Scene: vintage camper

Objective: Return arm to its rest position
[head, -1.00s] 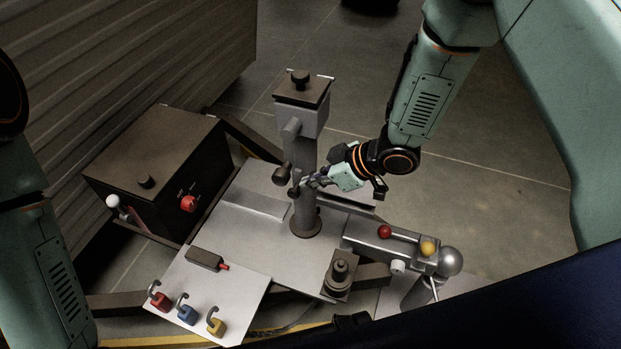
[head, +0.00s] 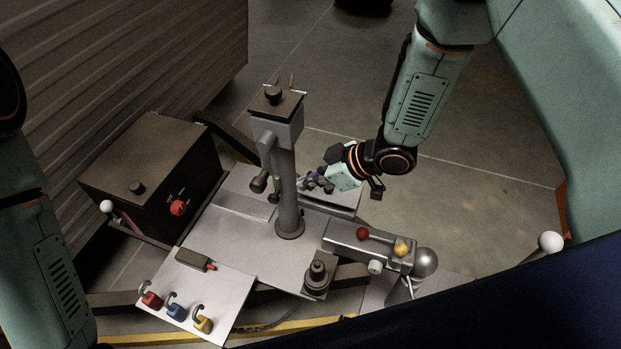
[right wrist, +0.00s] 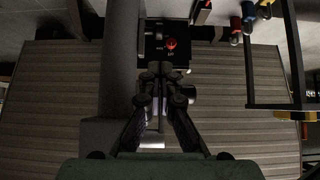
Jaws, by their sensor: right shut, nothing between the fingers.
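My right gripper (head: 312,181) is just right of the grey upright post (head: 287,190) in the head view, its fingers pointing left toward the post. It is shut and holds nothing. In the right wrist view the closed fingers (right wrist: 160,75) point up the picture, with the post (right wrist: 122,60) close along their left side. I cannot tell whether they touch it. Of my left arm (head: 45,250) only links show at the left edge of the head view; its gripper is out of view.
A dark box (head: 150,165) with a red knob stands left of the post. A white plate (head: 215,290) carries red, blue and yellow padlocks. A coupler (head: 365,248) with red and yellow balls lies at the right. Open floor (head: 480,190) lies right of my right arm.

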